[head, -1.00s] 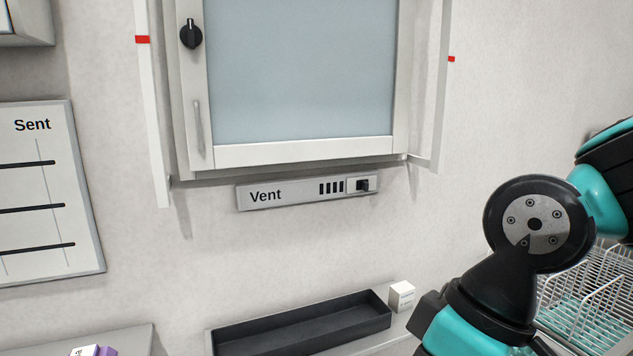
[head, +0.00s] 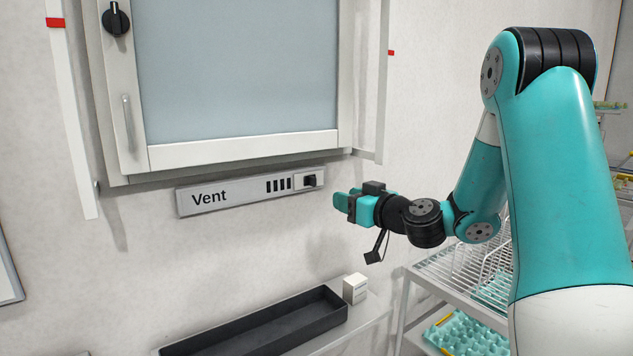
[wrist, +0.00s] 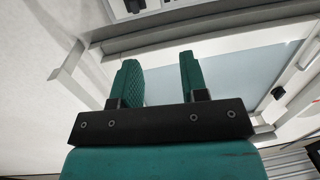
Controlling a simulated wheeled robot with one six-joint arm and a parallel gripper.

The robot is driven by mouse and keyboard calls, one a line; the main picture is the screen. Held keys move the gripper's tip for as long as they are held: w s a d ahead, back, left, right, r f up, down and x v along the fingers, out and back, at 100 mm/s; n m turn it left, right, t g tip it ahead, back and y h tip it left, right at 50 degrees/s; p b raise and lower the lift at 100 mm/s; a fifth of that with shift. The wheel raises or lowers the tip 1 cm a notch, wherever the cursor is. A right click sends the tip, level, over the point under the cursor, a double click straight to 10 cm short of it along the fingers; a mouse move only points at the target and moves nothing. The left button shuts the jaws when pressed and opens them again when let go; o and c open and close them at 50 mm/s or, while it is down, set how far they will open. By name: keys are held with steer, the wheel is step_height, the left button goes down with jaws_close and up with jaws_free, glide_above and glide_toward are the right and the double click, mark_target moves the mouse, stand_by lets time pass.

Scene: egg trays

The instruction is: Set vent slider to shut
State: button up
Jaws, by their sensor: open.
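The vent panel (head: 235,196) is a grey plate on the wall under the cabinet, lettered "Vent" with several dark slots. Its slider (head: 310,181) is a small black knob in a pale recess at the panel's right end. My gripper (head: 340,203) is open and empty, just right of the slider and slightly lower in the head view, apart from it. In the wrist view my two green fingers (wrist: 158,72) are spread with nothing between them. A dark knob at that view's top edge looks like the slider (wrist: 134,5), partly cut off.
The cabinet (head: 245,150) with a glass front and a black dial (head: 116,20) hangs above the panel. Below stand a black tray (head: 255,328) and a small white box (head: 355,288) on a shelf. A wire rack (head: 455,268) is at right. Wall around the panel is clear.

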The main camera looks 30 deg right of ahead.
steer(key=d+h, duration=0.1)
steer(key=d, duration=0.2)
steer(key=p, duration=1.1)
glide_toward(315, 178)
steer(key=shift+m+t+h, duration=0.3)
steer(key=shift+m, duration=0.1)
steer(key=w, duration=0.8)
steer(key=shift+w+a+f, duration=0.2)
steer(key=shift+w+a, duration=0.05)
steer(key=shift+a, duration=0.15)
steer(key=shift+w+f+p, duration=0.1)
steer(key=shift+w+p, duration=0.2)
steer(key=shift+w, duration=0.1)
jaws_close()
